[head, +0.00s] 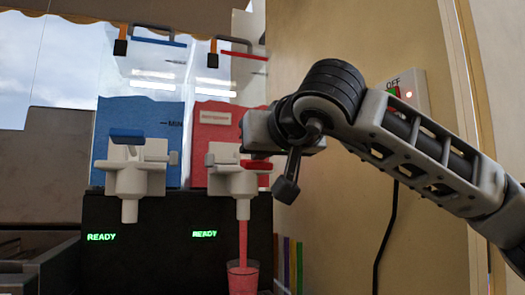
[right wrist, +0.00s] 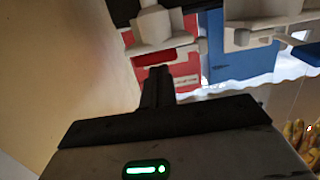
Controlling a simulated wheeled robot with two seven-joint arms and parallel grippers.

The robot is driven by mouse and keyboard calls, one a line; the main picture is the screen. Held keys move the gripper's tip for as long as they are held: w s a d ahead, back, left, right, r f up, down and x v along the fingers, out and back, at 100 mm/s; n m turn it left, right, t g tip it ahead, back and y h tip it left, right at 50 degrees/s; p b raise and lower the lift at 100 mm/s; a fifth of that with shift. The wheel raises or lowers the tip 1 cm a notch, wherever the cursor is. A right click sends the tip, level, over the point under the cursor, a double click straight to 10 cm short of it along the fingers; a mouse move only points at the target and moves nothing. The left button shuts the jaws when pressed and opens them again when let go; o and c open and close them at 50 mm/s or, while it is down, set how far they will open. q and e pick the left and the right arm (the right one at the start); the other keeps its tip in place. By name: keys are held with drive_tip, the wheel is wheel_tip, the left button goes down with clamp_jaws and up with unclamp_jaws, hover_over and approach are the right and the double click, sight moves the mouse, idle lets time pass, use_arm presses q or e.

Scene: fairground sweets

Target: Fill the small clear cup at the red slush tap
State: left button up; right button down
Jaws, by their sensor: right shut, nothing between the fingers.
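The red slush tap (head: 232,180) is a white tap with a red lever (head: 257,165) below the red tank (head: 215,118). A red stream (head: 243,242) runs from its nozzle into the small clear cup (head: 243,279). The cup stands under the nozzle and looks red to near its rim; its base is cut off by the picture edge. My right gripper (head: 257,150) is shut and empty at the red lever. In the right wrist view its fingertips (right wrist: 158,72) are just by the red lever (right wrist: 165,55); contact is unclear. My left gripper is not seen.
A blue slush tank (head: 140,125) with its own white tap (head: 130,172) stands left of the red one. Both displays read READY in green. A wall switch (head: 405,92) marked OFF and a black cable (head: 388,225) are on the right wall. Thin coloured strips (head: 287,262) stand right of the cup.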

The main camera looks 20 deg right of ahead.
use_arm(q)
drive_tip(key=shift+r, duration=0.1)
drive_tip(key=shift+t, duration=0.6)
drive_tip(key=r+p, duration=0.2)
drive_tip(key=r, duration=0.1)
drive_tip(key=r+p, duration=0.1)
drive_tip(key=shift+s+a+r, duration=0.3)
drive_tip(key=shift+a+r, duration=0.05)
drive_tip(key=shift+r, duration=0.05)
use_arm(e)
drive_tip(key=s+r, duration=0.4)
drive_tip(key=s, duration=0.7)
drive_tip(key=shift+w+a, duration=0.1)
